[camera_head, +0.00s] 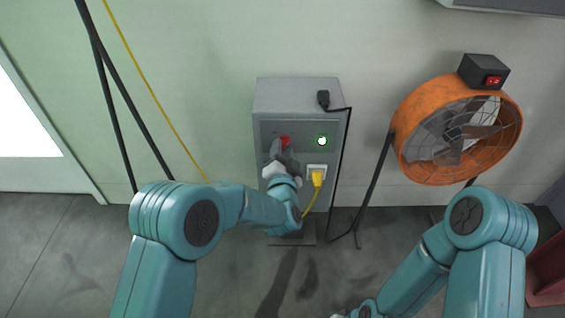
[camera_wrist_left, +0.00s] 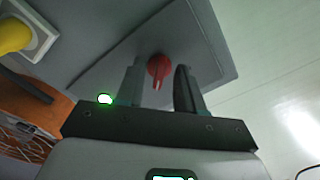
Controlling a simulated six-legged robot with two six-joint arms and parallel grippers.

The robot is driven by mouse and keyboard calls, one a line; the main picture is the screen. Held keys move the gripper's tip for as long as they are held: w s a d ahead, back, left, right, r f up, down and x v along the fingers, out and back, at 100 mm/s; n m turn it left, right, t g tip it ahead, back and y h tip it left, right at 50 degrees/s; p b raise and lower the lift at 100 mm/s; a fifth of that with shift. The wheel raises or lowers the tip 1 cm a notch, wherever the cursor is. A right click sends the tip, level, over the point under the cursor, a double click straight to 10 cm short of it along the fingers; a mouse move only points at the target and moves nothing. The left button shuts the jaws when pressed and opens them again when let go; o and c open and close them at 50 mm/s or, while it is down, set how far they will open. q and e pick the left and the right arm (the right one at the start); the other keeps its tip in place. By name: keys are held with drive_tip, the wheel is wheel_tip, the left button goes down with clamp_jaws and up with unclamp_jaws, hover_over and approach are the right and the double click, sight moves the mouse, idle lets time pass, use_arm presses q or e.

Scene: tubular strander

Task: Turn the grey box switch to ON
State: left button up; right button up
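The grey box (camera_head: 298,95) stands against the wall. Its red rotary switch (camera_head: 285,140) is on the front panel, partly hidden by my left gripper (camera_head: 282,158). In the left wrist view the red switch (camera_wrist_left: 158,68) shows between the two fingers of my left gripper (camera_wrist_left: 160,88). The fingers are apart, one on each side of the knob, with gaps visible.
A yellow plug (camera_head: 318,178) sits in a white socket below the lamp. A black plug and cable (camera_head: 323,99) hang at the box's right side. An orange fan (camera_head: 412,120) with a red-switched black box (camera_head: 483,72) stands to the right. Floor at left is clear.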

use_arm(q)
drive_tip(key=s+p, duration=0.2)
drive_tip(key=s, duration=1.4)
